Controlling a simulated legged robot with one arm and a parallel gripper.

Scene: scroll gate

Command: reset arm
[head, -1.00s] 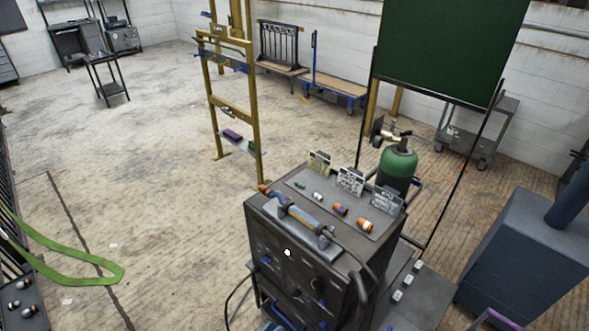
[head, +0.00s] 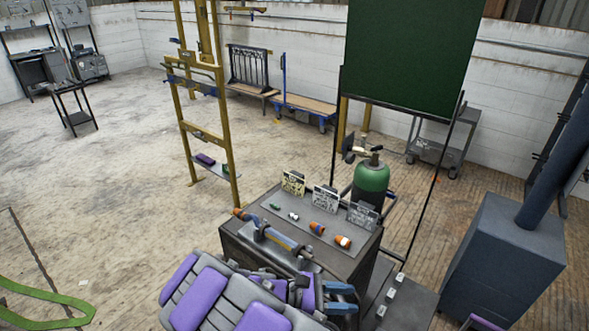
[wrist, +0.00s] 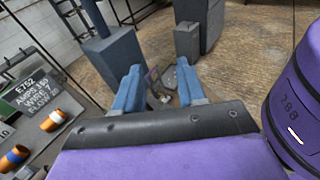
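My arm, purple and grey, shows folded low at the bottom centre of the head view. My gripper (head: 350,297) has two blue fingers and is beside the front right of the welding cart. In the wrist view my gripper (wrist: 158,76) shows its fingers well apart with nothing held between them.
The dark welding cart (head: 345,262) bears a torch (head: 280,240), orange cups and small signs. A green gas cylinder (head: 371,182) stands behind it. A blue-grey box (head: 500,262) stands at right. A yellow frame (head: 205,135) stands behind left; the left floor is mostly clear.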

